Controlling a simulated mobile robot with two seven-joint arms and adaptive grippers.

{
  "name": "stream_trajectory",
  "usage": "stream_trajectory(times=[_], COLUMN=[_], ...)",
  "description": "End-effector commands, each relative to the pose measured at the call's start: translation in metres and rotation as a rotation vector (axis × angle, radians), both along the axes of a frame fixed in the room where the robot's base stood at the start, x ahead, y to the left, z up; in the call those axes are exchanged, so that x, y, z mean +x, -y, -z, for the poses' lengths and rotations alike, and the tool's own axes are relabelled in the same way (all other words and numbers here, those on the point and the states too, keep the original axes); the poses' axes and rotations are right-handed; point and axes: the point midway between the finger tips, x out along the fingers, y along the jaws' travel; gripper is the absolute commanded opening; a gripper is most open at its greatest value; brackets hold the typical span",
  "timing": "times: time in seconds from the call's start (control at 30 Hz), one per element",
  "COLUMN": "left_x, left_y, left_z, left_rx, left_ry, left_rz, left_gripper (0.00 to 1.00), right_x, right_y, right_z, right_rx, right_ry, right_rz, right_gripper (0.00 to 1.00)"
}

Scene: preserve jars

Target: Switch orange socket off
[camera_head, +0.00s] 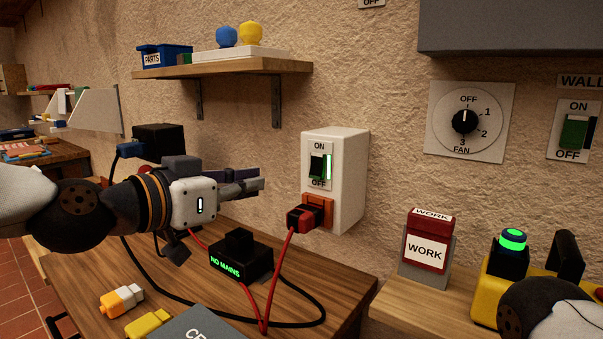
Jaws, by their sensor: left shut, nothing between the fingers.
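A white wall box (348,190) carries a rocker switch (317,168) marked ON above and OFF below. A green strip beside the rocker is lit. The orange socket (328,208) sits at the bottom front of the box, and a red-and-black plug (302,217) with a red cable is in it. My left gripper (260,181) is shut and empty. In the picture its fingers point right, at about the rocker's height, with a visible gap before the box. My right arm shows at the bottom right, but its gripper is out of view.
A black box (240,262) reading NO MAINS stands on the wooden bench below, among looping cables. A shelf (222,68) hangs above. Right of the box are a fan dial (465,122), another ON/OFF wall switch (575,132), a red WORK block (427,252) and a yellow device.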

Motion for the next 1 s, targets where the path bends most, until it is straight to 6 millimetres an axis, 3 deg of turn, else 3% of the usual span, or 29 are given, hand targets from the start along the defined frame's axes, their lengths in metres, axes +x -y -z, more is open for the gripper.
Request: stream_trajectory(times=[0.17, 0.7, 1.0], left_x=[0.011, 0.098, 0.112], left_y=[0.007, 0.072, 0.082], left_z=[0.006, 0.021, 0.020], left_rx=[0.001, 0.000, 0.000], left_ry=[-0.005, -0.005, -0.001], left_rz=[0.001, 0.000, 0.000], left_gripper=[0.00, 0.00, 0.00], right_x=[-0.004, -0.025, -0.026], right_y=[0.000, 0.000, 0.000], right_z=[0.004, 0.025, 0.026], right_rx=[0.000, 0.000, 0.000], right_ry=[-0.015, -0.089, -0.094], right_rz=[0.000, -0.001, -0.001], right_gripper=[0.40, 0.40, 0.40])
